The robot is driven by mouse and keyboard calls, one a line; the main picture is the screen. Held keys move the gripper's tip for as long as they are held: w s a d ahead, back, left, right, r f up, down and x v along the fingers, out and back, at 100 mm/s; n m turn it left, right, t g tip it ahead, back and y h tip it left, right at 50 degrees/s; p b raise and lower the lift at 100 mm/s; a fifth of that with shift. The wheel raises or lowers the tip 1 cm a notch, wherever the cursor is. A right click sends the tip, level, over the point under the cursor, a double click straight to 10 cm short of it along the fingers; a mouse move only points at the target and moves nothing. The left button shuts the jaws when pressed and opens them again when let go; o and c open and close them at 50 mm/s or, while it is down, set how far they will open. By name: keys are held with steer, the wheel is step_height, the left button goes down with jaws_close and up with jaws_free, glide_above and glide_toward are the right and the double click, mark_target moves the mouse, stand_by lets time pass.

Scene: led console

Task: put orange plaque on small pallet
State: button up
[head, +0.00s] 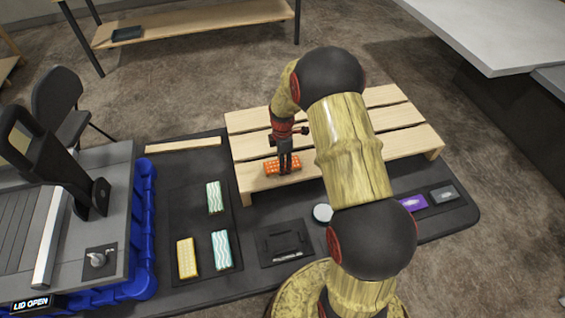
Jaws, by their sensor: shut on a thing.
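The orange plaque (271,168), with light spots, is at the front left part of the small wooden pallet (236,124). My gripper (284,163) points down and is shut on the orange plaque. The plaque is at or just above the slats; I cannot tell whether it touches them. My fingers cover the middle of the plaque, and my arm hides the centre right of the pallet.
Two teal wavy plaques (214,197) and a yellow plaque (187,258) lie on the dark mat left of the pallet. A purple item (413,203) lies at right. A blue-sided console (144,225) stands at left. The pallet's back slats look clear.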

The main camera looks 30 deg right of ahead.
steer(key=o, duration=1.3)
steer(key=s+a+r+m+t+p, duration=0.1)
steer(key=a+r, duration=0.1)
steer(key=r, duration=0.9)
steer(key=s+a+r+m+p, duration=0.1)
steer(key=a+r+m, duration=0.1)
steer(key=r, duration=0.8)
steer(key=s+a+r+m+t, duration=0.3)
steer(key=s+a+r+m, duration=0.5)
steer(key=s+r, duration=0.6)
steer(key=s+a+m, duration=0.1)
steer(key=s, duration=0.2)
steer(key=s+a+r+m+t, duration=0.1)
steer(key=s+a, duration=0.1)
steer(key=s, duration=0.1)
steer(key=s+a+r+m, duration=0.1)
steer(key=s, duration=0.3)
steer(key=shift+s+a+m+t, duration=0.1)
steer(key=shift+a+m+t, duration=0.2)
steer(key=shift+a+m, duration=0.1)
